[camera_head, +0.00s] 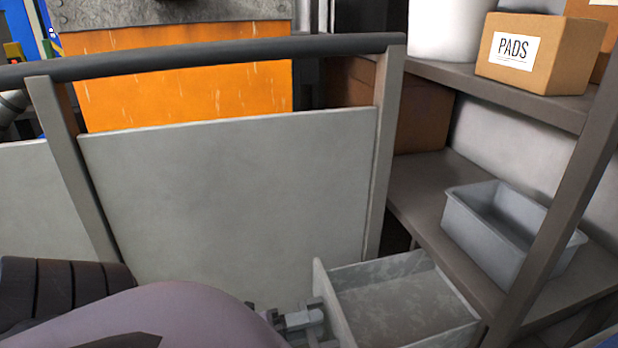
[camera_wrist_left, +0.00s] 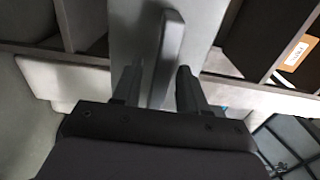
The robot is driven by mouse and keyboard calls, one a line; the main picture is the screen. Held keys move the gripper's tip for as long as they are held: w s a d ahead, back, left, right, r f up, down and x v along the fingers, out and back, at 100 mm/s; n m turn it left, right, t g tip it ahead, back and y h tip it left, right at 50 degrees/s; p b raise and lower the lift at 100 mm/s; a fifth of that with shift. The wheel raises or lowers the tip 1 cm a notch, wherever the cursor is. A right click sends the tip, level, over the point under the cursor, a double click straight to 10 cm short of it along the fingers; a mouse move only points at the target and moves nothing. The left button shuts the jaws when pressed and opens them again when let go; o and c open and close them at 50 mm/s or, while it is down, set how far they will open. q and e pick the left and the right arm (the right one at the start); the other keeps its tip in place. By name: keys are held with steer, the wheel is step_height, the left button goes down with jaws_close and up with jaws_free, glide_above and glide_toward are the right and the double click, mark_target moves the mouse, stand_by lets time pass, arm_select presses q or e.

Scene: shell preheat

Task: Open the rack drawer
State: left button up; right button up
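The grey rack drawer (camera_head: 400,298) is pulled out at the bottom right of the head view, and its inside looks empty. My left gripper (camera_head: 308,322) is at the drawer's front panel (camera_head: 331,301), partly hidden by my own arm. In the left wrist view, the two dark fingers of my left gripper (camera_wrist_left: 157,78) stand apart, one on each side of the grey drawer handle (camera_wrist_left: 172,55). A gap shows between the left finger and the handle; contact at the right finger cannot be told. My right gripper is not in view.
The rack shelf (camera_head: 425,192) holds a grey bin (camera_head: 500,228). A PADS box (camera_head: 540,52) and a white container (camera_head: 452,28) stand on the upper shelf. A grey panel (camera_head: 230,195) with a dark rail (camera_head: 215,57) stands left of the drawer.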

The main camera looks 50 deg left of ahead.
arm_select(q)
steer(key=shift+s+a, duration=0.1)
steer(key=shift+s, duration=0.15)
steer(key=v, duration=0.6)
steer(key=shift+s+p, duration=0.3)
steer(key=shift+p, duration=0.1)
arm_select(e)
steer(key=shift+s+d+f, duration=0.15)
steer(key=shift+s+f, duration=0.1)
arm_select(q)
steer(key=shift+a, duration=0.15)
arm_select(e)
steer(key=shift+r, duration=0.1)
